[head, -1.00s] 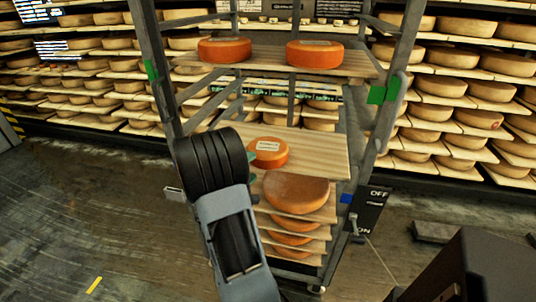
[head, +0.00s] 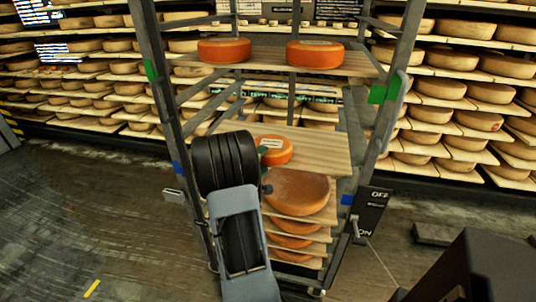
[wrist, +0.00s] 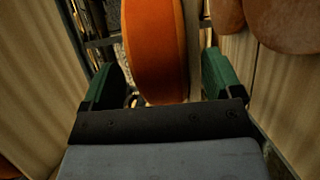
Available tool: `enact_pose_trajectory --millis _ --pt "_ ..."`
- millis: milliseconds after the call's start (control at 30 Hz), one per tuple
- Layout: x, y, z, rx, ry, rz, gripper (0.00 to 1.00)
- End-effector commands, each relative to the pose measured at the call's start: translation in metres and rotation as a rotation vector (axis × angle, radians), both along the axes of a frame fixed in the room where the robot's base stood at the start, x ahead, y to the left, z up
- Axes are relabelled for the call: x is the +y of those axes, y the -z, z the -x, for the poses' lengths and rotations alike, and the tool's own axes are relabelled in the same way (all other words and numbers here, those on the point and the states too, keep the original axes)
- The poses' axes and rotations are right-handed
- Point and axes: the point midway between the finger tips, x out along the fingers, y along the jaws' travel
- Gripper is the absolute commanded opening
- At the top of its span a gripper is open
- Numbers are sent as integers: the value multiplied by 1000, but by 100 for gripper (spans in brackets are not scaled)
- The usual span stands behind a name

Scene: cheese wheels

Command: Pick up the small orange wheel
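The small orange wheel (head: 275,151) with a pale label lies on the middle wooden shelf board (head: 325,153) of the rack. My gripper (head: 265,170) is at its near left side, with one green finger overlapping the wheel's left edge in the head view. In the wrist view the orange wheel (wrist: 153,50) stands between the two green fingers of my gripper (wrist: 160,80). The fingers are spread, with narrow gaps to the wheel; contact at the tips cannot be told. My arm hides the left part of the board.
Two larger orange wheels (head: 224,50) (head: 315,54) sit on the upper board. A big brownish wheel (head: 297,190) lies on the board below, with several more stacked under it. Rack posts (head: 390,110) stand at both sides. Shelves full of cheese line the back wall.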

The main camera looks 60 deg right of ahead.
Motion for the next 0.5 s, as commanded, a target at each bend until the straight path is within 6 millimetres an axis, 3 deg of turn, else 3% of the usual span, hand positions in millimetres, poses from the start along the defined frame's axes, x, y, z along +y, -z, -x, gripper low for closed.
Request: enact_pose_trajectory --millis 67,500 --pt "0 -1 0 -2 0 2 76" --pt "1 -1 -1 -2 -3 2 33"
